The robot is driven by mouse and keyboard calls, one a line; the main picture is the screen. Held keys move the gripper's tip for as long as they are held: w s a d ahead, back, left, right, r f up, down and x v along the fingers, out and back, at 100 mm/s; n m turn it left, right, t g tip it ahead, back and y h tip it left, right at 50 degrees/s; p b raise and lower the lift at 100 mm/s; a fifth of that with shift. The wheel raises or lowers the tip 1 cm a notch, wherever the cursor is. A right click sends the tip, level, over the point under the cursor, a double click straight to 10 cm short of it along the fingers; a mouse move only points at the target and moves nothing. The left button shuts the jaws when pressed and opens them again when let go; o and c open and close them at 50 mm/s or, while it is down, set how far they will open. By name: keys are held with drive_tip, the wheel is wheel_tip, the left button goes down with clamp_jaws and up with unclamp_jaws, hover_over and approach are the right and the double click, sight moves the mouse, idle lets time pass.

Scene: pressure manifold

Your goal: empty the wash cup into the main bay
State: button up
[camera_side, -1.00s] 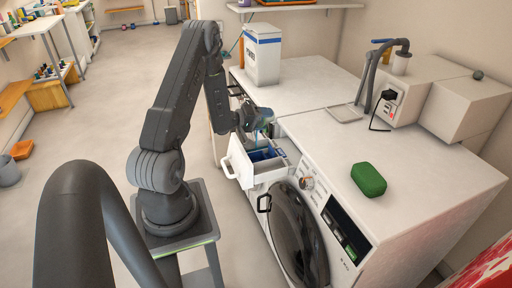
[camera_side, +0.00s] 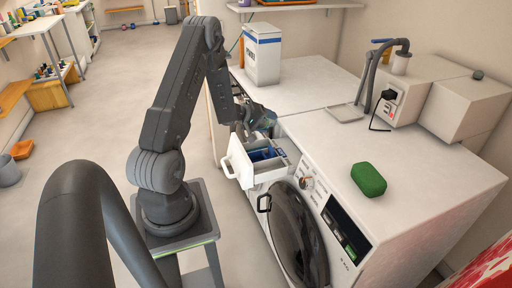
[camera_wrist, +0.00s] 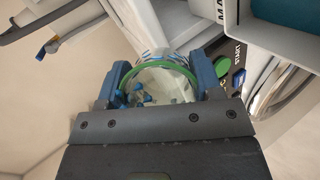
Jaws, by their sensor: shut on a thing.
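The wash cup (camera_wrist: 165,85) is a clear cup with a green rim. In the wrist view it sits between the blue fingers of my gripper (camera_wrist: 162,76), which is shut on it. A few blue drops or bits show at the cup, with pale contents or wall behind them. In the side view my gripper (camera_side: 250,122) holds the cup (camera_side: 267,119) just above and behind the open white detergent drawer (camera_side: 243,172). Blue shows inside the drawer. I cannot tell which compartment holds it, nor the cup's exact tilt. A white edge lettered "MA" (camera_wrist: 221,10) shows upper right in the wrist view.
The washing machine (camera_side: 420,205) has a round door (camera_side: 297,235) below the drawer. A green block (camera_side: 369,179) lies on its top. A white carton (camera_side: 262,55) stands on the counter behind. A tap (camera_side: 385,60) stands farther right. Much of the machine top is clear.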

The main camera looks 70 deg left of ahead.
drive_tip(key=shift+w, duration=0.1)
drive_tip(key=shift+f+g, duration=0.1)
drive_tip(key=shift+g, duration=0.3)
drive_tip(key=shift+w+a+r+n+g+h, duration=0.1)
drive_tip(key=shift+r+n+g+h, duration=0.15)
drive_tip(key=shift+r+g, duration=0.45)
drive_tip(key=shift+w+r+n+g+h, duration=0.15)
drive_tip(key=shift+r+g+h, duration=0.2)
drive_tip(key=shift+g, duration=0.65)
drive_tip(key=shift+w+a+r+g, duration=0.15)
drive_tip(key=shift+r+g, duration=0.25)
drive_tip(key=shift+g, duration=0.3)
drive_tip(key=shift+w+a+r+n+g+h, duration=0.2)
drive_tip(key=shift+w+r+n+g+h, duration=0.1)
drive_tip(key=shift+w+r+g+h, duration=0.25)
drive_tip(key=shift+w+a+f+g+h, duration=0.15)
drive_tip(key=shift+w+f+g, duration=0.05)
drive_tip(key=shift+w+g, duration=0.25)
drive_tip(key=shift+w+a+f+g+h, duration=0.1)
drive_tip(key=shift+w+f+g, duration=0.15)
drive_tip(key=shift+g, duration=0.25)
drive_tip(key=shift+w+a+r+n+g+h, duration=0.1)
drive_tip(key=shift+w+a+n+g+h, duration=0.15)
drive_tip(key=shift+w+g, duration=0.25)
drive_tip(key=shift+w+a+r+n+g+h, duration=0.1)
drive_tip(key=shift+w+n+g+h, duration=0.2)
drive_tip(key=shift+g, duration=0.35)
drive_tip(key=shift+w+a+r+n+g+h, duration=0.1)
drive_tip(key=shift+w+a+g+h, duration=0.1)
drive_tip(key=shift+w+g, duration=0.35)
